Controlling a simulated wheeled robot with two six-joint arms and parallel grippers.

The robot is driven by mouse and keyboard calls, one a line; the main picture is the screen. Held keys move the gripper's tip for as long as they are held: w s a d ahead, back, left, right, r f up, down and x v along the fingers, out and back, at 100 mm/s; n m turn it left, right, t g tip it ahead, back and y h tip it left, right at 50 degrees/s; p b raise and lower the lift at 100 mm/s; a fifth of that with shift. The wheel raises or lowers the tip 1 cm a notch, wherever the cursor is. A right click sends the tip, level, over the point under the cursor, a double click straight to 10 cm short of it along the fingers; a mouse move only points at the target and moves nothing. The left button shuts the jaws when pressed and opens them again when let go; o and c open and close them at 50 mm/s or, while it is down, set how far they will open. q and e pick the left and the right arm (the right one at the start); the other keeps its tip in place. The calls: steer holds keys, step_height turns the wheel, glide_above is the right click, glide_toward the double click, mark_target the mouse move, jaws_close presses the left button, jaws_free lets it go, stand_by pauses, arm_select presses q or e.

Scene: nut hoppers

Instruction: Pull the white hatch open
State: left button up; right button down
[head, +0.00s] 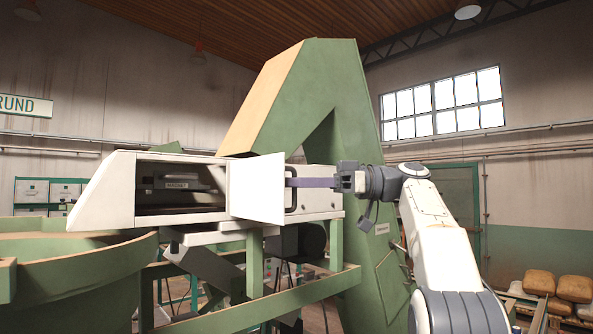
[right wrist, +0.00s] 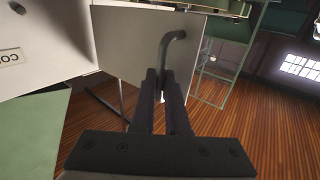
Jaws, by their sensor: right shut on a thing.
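The white hatch (head: 257,188) stands swung out from the white housing (head: 112,192), and the dark opening (head: 180,188) beside it shows. Inside the opening is a dark unit with a small label. My right gripper (head: 292,182) reaches in from the right and is shut on the hatch's dark bar handle. In the right wrist view the hatch (right wrist: 135,45) fills the upper middle, and the fingers (right wrist: 165,85) close around the lower part of the bent handle (right wrist: 172,40). My left gripper is not in view.
A large green hopper frame (head: 290,105) rises behind the housing. A round green bowl (head: 85,265) stands at the lower left, and green rails (head: 260,308) run below. Brown sacks (head: 560,285) lie at the far right.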

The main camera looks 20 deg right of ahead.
steer(key=shift+w+d+n+g, duration=0.2)
steer(key=shift+d+n+g, duration=0.1)
steer(key=shift+g, duration=0.2)
steer(key=c, duration=0.9)
jaws_free()
